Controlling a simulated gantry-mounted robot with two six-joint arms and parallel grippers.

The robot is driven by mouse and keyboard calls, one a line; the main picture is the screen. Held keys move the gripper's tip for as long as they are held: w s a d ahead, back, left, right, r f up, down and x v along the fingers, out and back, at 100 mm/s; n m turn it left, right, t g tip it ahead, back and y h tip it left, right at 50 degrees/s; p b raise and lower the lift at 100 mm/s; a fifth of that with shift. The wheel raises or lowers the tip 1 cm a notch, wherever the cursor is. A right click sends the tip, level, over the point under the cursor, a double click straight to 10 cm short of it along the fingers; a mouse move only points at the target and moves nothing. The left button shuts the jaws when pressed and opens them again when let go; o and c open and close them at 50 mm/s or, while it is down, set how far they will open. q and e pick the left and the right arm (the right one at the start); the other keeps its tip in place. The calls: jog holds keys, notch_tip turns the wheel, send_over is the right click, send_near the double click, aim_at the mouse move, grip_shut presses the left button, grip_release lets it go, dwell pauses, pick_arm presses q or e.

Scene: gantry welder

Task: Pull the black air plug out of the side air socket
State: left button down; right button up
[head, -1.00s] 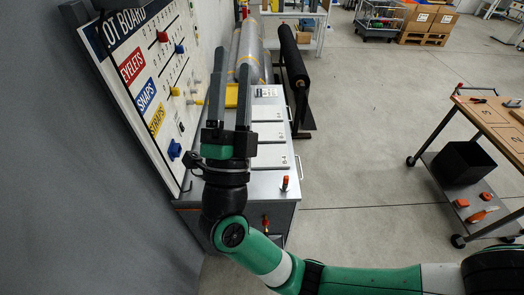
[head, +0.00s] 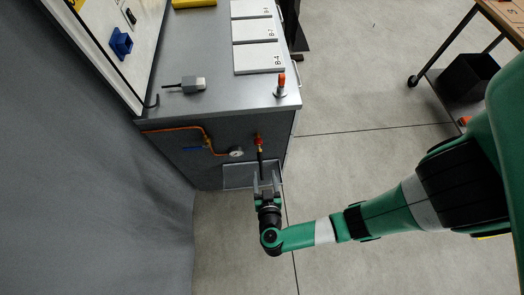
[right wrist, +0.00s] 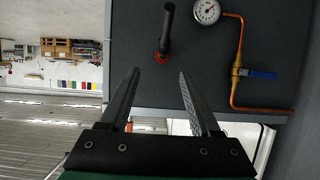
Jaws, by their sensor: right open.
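The black air plug (head: 260,157) sits in the red side air socket (head: 259,141) on the cabinet's front side. In the right wrist view the black plug (right wrist: 167,28) rises from an orange-red ring (right wrist: 161,57). My right gripper (head: 266,174) is open and empty, with its fingers pointing at the cabinet side close by the plug. In the right wrist view its fingertips (right wrist: 158,74) are spread, and the plug lies just beyond them, not visibly touched. My left gripper is not in view.
A copper pipe (head: 187,129) with a blue valve handle (head: 193,148) and a pressure gauge (head: 236,152) run beside the socket. The cabinet top (head: 205,50) holds white panels, a grey block and an orange-topped item.

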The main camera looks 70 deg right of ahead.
aim_at(260, 158)
jog(key=b+x, duration=0.1)
jog(key=x, duration=0.2)
jog(key=b+x, duration=0.1)
jog(key=x, duration=0.3)
jog(key=f+b+x, duration=0.1)
jog(key=b+x, duration=0.1)
jog(key=x, duration=0.2)
jog(key=shift+w+a, duration=0.15)
jog(key=shift+a, duration=0.15)
jog(key=shift+w+d+f, duration=0.1)
jog(key=shift+w+d, duration=0.05)
jog(key=shift+d, duration=0.1)
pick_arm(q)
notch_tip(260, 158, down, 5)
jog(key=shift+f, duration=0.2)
pick_arm(e)
grip_shut()
